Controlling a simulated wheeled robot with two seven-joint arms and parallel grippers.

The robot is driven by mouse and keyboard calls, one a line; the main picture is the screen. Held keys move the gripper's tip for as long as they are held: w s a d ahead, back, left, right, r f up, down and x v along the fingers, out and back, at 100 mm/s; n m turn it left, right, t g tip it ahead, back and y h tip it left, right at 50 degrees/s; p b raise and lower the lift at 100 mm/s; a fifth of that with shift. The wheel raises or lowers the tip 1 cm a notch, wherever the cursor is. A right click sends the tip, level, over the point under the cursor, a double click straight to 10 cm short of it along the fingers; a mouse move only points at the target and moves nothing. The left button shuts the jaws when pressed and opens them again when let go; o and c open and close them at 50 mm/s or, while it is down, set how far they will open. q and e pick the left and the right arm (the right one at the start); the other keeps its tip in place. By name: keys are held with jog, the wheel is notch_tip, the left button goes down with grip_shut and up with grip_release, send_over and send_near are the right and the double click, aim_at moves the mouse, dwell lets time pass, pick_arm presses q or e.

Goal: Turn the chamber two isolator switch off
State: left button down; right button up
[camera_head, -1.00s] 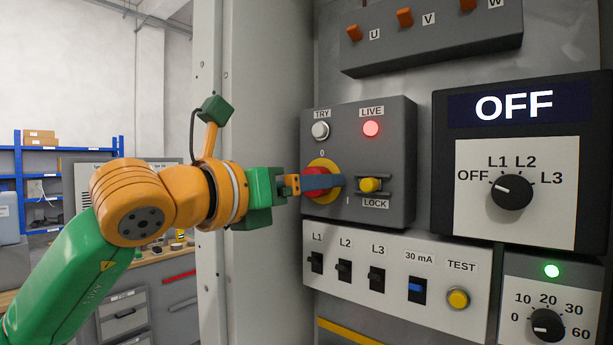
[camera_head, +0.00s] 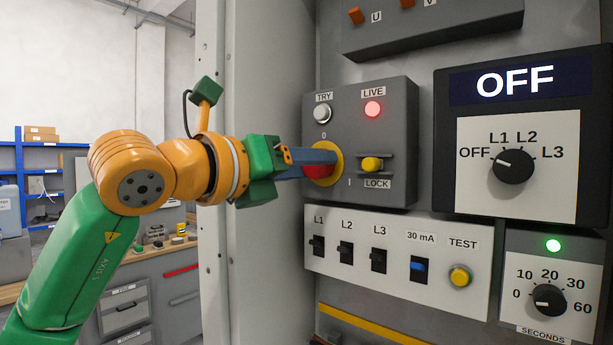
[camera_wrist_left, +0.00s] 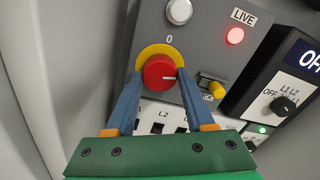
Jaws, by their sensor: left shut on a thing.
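The isolator switch is a red round knob (camera_wrist_left: 159,74) on a yellow disc (camera_head: 338,158), on a grey box (camera_head: 397,130) marked 0 above and I to the right. In the left wrist view the knob's white mark points right, away from the 0. My left gripper (camera_wrist_left: 158,84) is shut on the knob, one blue finger on each side. In the head view a finger hides part of the knob. The LIVE lamp (camera_head: 372,109) glows red, and the white TRY button (camera_head: 322,113) is beside it. The yellow LOCK slide (camera_head: 372,164) sits right of the knob.
A breaker strip (camera_head: 395,285) with several switches and a yellow TEST button is below. A selector panel (camera_head: 517,205) with an OFF display is to the right. A seconds dial (camera_head: 549,300) has a green lamp. A pale cabinet edge (camera_head: 215,270) stands left of the panel.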

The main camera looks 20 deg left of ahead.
pick_arm(q)
jog(key=shift+d+r+n+b, duration=0.1)
jog(key=shift+n+b, duration=2.95)
jog(key=shift+n, duration=4.65)
jog(key=shift+c, duration=1.3)
grip_release()
jog(key=shift+s, duration=0.1)
